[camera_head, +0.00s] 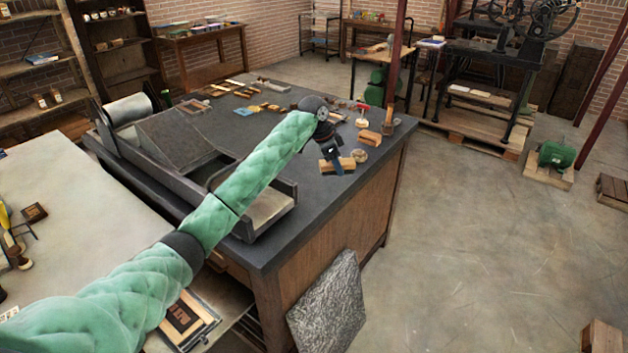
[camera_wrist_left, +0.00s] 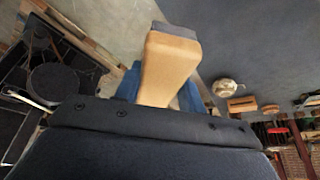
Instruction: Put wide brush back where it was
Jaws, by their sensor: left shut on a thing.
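My left gripper (camera_head: 334,160) is at the near right part of the dark-topped table (camera_head: 330,190), close to its edge. It is shut on the wide brush (camera_head: 346,164), a pale wooden block. In the left wrist view the brush (camera_wrist_left: 168,62) sits between the blue fingers (camera_wrist_left: 160,92), its wooden handle towards me and a grey end pointing away. I cannot tell whether the brush touches the tabletop. My right gripper is not in view.
A round tin (camera_head: 359,156) and wooden blocks (camera_head: 369,138) stand just beyond the brush. A long press (camera_head: 190,150) fills the table's left side. A stone slab (camera_head: 328,305) leans against the table's side. Bare tabletop lies between press and gripper.

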